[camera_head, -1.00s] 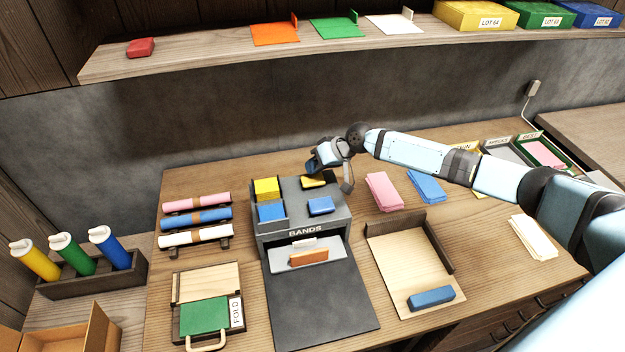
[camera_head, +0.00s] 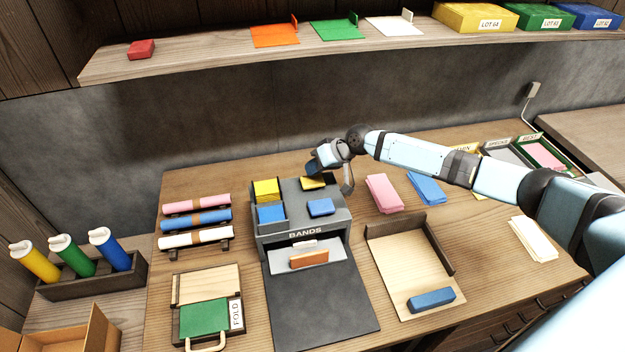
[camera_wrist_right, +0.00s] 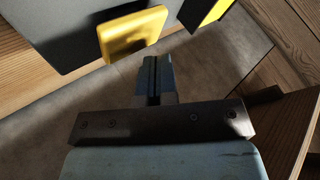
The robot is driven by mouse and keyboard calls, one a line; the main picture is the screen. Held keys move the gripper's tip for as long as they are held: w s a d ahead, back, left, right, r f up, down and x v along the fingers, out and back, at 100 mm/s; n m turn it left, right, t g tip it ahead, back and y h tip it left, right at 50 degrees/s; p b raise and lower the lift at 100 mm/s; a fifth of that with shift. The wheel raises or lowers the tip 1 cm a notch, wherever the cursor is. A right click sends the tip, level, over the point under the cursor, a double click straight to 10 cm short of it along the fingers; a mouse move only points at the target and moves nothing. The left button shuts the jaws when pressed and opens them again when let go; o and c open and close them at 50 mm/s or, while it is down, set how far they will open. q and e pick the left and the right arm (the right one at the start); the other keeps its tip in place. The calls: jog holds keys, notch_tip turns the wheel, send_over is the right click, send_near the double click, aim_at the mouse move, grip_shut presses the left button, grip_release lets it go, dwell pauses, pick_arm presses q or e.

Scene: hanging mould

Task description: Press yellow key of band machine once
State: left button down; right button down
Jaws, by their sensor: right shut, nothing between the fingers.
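The band machine (camera_head: 343,222) is a dark grey box marked BANDS on the wooden table. Its yellow key (camera_head: 312,184) is on top at the back right, behind a blue key (camera_head: 321,207). My right gripper (camera_head: 313,169) is shut and empty, just behind and above the yellow key. In the right wrist view the shut fingertips (camera_wrist_right: 154,62) are close beside the yellow key (camera_wrist_right: 125,38); I cannot tell whether they touch it. My left gripper is not in view.
Yellow (camera_head: 266,188) and blue (camera_head: 271,212) blocks are in the machine's left side. An orange piece (camera_head: 309,258) lies at its front opening. Pink (camera_head: 383,193) and blue (camera_head: 426,186) cloths lie to the right. A shelf (camera_head: 200,54) runs above the back.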

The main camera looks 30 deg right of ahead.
aim_at(314, 178)
dwell(0.8)
jog(key=shift+f, duration=0.4)
jog(key=shift+f+b, duration=0.8)
jog(key=shift+f, duration=0.1)
dwell(0.9)
jog(key=shift+r, duration=0.15)
jog(key=shift+r+p, duration=0.95)
jog(key=shift+r, duration=0.2)
notch_tip(314, 178, up, 5)
jog(key=p, duration=0.4)
jog(key=shift+r, duration=0.1)
